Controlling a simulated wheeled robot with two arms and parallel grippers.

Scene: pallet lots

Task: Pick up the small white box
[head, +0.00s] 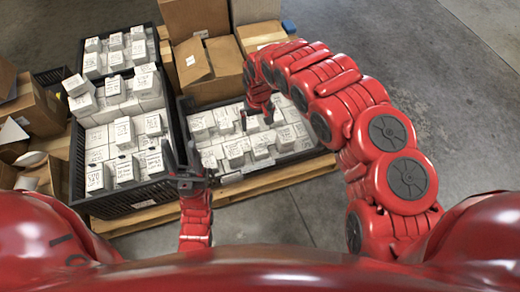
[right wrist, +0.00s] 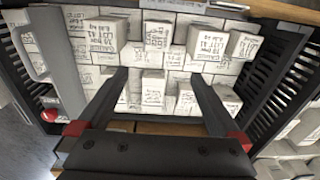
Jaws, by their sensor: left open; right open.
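Several small white boxes with handwritten black text fill black crates, so I cannot tell which one is meant. My right gripper (head: 257,116) is open and points down over the right-hand black crate (head: 229,178). In the right wrist view its two fingers (right wrist: 160,78) are spread above the boxes. One small white box (right wrist: 153,88) shows between the fingers, with nothing gripped; whether they touch it I cannot tell. My left gripper (head: 184,165) is open and empty, near the gap between the left crate (head: 110,205) and the right one.
The crates stand on a wooden pallet (head: 268,182). Brown cardboard boxes (head: 207,70) are stacked behind the right crate. More open cartons (head: 35,105) lie at the left. Bare concrete floor (head: 455,75) is free at the right.

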